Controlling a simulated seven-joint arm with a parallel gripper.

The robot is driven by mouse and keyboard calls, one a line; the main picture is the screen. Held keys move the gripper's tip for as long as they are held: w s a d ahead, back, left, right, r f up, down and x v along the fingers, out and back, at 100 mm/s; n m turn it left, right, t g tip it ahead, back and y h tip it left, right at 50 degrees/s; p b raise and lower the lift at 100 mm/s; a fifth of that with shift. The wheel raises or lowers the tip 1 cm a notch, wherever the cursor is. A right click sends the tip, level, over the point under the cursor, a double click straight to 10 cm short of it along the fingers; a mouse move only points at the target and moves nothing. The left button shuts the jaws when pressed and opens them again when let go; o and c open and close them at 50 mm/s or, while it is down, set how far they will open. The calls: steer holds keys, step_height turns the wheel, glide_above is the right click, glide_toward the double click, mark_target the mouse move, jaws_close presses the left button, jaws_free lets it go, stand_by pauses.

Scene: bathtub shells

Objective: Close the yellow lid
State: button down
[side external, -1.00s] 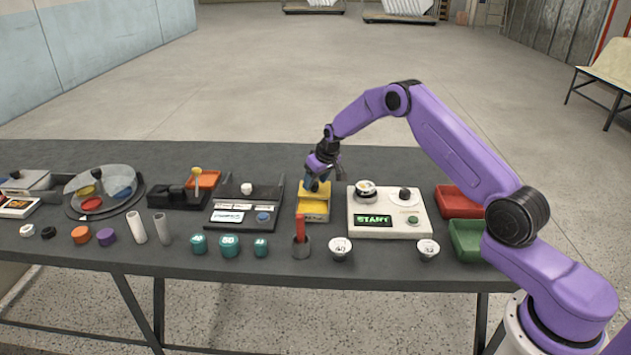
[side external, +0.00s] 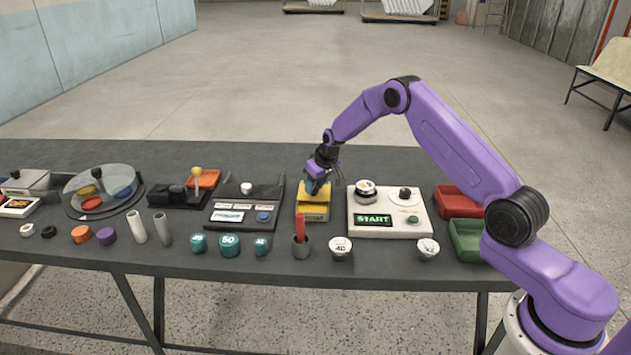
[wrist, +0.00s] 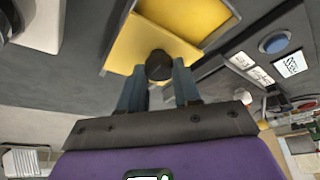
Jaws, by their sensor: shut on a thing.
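The yellow box (side external: 314,214) stands in the middle of the table, with its bright yellow lid (side external: 314,199) on top. In the wrist view the lid (wrist: 130,42) is a flat yellow plate with a round black knob (wrist: 159,65). My gripper (side external: 316,190) is above the back part of the box. In the wrist view my gripper (wrist: 159,82) has its blue fingers shut on the knob. A darker, rimmed yellow recess (wrist: 190,12) shows beyond the lid. The fingertips partly hide the lid's back part in the side view.
The white START panel (side external: 388,222) stands close on the right, and a dark panel with a blue button (side external: 240,218) close on the left. A red stick in a grey cup (side external: 301,246) stands in front. Red (side external: 459,202) and green (side external: 469,240) bins are farther right.

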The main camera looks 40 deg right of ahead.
steer(key=shift+s+a+f, duration=0.1)
steer(key=shift+s+a, duration=2)
steer(key=shift+a, duration=0.05)
steer(key=c, duration=0.8)
jaws_free()
steer(key=shift+d, duration=0.1)
steer(key=shift+r, duration=0.4)
steer(key=v, duration=1.6)
steer(key=shift+s+r, duration=0.15)
steer(key=shift+r, duration=0.2)
